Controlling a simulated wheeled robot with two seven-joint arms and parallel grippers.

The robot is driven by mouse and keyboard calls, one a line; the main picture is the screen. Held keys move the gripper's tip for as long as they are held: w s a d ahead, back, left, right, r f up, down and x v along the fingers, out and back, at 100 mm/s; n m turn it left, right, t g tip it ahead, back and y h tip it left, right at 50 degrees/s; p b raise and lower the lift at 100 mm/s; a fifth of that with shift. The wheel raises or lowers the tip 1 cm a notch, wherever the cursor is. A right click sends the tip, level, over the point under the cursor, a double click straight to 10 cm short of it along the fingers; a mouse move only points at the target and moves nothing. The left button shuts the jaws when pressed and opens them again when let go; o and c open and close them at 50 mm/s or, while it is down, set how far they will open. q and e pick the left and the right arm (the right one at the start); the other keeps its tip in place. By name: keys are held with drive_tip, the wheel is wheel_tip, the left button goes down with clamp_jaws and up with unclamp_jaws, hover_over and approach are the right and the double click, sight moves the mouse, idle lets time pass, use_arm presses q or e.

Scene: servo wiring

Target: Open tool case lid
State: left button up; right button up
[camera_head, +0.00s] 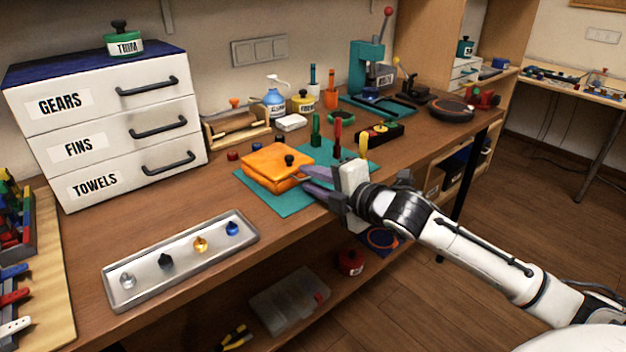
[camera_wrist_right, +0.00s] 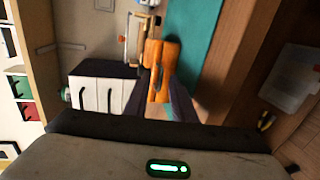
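The case also shows in the right wrist view (camera_wrist_right: 158,62), ahead of the fingers. My right gripper (camera_head: 315,184) comes in from the right and is at the right side of the case, close to it. In the right wrist view its two dark fingers (camera_wrist_right: 161,85) stand apart with a gap between them. Whether they touch the case I cannot tell. My left gripper is not in view.
A metal tray (camera_head: 117,301) with several small knobs lies at the front left. A white drawer unit (camera_head: 112,130) stands behind it. Upright coloured tools (camera_head: 337,138) and a black block (camera_head: 380,134) are close behind my right gripper. A lower shelf (camera_head: 237,312) runs below.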

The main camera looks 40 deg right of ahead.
clamp_jaws()
idle(1.4)
